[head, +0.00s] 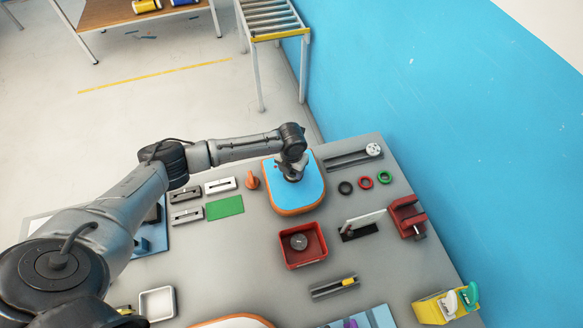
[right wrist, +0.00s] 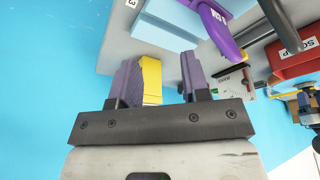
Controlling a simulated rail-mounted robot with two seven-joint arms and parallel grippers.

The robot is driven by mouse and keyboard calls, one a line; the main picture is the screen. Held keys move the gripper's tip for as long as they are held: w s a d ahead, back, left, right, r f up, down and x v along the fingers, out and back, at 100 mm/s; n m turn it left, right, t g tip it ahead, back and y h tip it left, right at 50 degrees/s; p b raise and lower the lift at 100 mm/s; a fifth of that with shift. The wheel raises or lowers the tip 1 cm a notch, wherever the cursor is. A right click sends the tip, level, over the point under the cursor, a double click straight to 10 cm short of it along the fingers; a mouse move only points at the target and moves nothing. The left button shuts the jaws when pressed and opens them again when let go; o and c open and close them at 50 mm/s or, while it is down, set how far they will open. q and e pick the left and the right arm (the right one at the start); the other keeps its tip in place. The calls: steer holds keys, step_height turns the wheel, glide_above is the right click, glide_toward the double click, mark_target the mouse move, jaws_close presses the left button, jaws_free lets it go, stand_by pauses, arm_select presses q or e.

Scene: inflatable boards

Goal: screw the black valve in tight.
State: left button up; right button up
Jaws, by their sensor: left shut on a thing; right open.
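A small board (head: 311,184) with a blue top and orange rim lies on the grey table. My left gripper (head: 292,171) points down over its middle, shut on a dark piece at the board's surface, which I take to be the black valve (head: 292,178). The fingers and wrist hide most of it, so how deep it sits and whether it is level cannot be told. My right gripper (right wrist: 160,62) is open and empty in the right wrist view; a yellow block (right wrist: 151,80) shows between its fingers, apparently beyond them.
A red tray (head: 303,263) holding a dark grey round part stands in front of the board. Black, red and green rings (head: 365,183) lie right of it, an orange cone (head: 252,181) left. A red vise (head: 407,216) stands near the right edge. A purple tool (right wrist: 217,27) shows in the right wrist view.

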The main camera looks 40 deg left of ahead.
arm_select(q)
steer(key=shift+f, duration=0.35)
steer(key=o, duration=1)
steer(key=shift+r, duration=0.1)
step_height(320, 180, up, 14)
steer(key=shift+f, duration=0.2)
